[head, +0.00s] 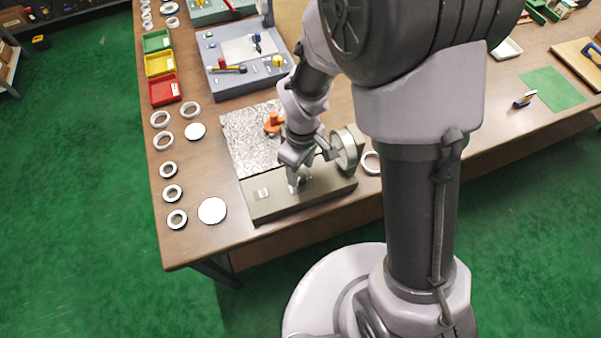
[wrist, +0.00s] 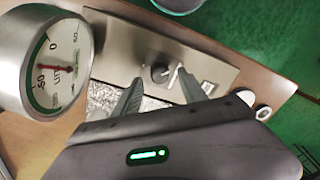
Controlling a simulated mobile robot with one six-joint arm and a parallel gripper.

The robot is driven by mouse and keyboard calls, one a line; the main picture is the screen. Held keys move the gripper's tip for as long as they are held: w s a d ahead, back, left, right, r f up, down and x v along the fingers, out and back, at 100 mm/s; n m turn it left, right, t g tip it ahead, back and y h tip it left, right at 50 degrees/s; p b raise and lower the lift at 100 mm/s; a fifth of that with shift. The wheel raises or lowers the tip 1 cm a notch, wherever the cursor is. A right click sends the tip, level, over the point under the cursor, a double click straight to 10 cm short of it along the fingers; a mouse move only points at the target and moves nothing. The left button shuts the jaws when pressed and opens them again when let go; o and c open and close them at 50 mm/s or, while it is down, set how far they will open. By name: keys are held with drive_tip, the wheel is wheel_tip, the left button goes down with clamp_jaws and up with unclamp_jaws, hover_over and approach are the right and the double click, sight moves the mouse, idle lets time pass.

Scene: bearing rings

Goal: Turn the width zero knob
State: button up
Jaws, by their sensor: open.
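The width zero knob appears to be the small black knob (wrist: 160,73) on the grey-brown base of the gauge stand (wrist: 120,40); no wording on it can be read. A light lever-like piece (wrist: 174,74) sits right beside it. My gripper (wrist: 159,79) is open, with one fingertip on each side of the knob; I cannot tell whether they touch it. In the head view, my gripper (head: 294,184) is low over the stand's base (head: 330,196) and hides the knob. The round dial gauge (wrist: 45,62) has a red needle close to the middle of its scale.
A speckled grey plate (head: 245,138) with an orange part (head: 273,123) lies behind the base. Rings and white discs (head: 212,210) lie to the left. A ring (head: 371,162) lies right of the gauge. The table's front edge is close to the base.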

sight(300, 179)
drive_tip(key=shift+f+b, duration=0.3)
drive_tip(key=shift+f, duration=1.1)
clamp_jaws()
drive_tip(key=shift+m, duration=0.4)
drive_tip(key=m+b, duration=0.1)
drive_tip(key=m, duration=0.3)
drive_tip(key=shift+m, duration=0.4)
drive_tip(key=m+b, duration=0.1)
drive_tip(key=m, duration=0.4)
drive_tip(key=shift+m, duration=0.7)
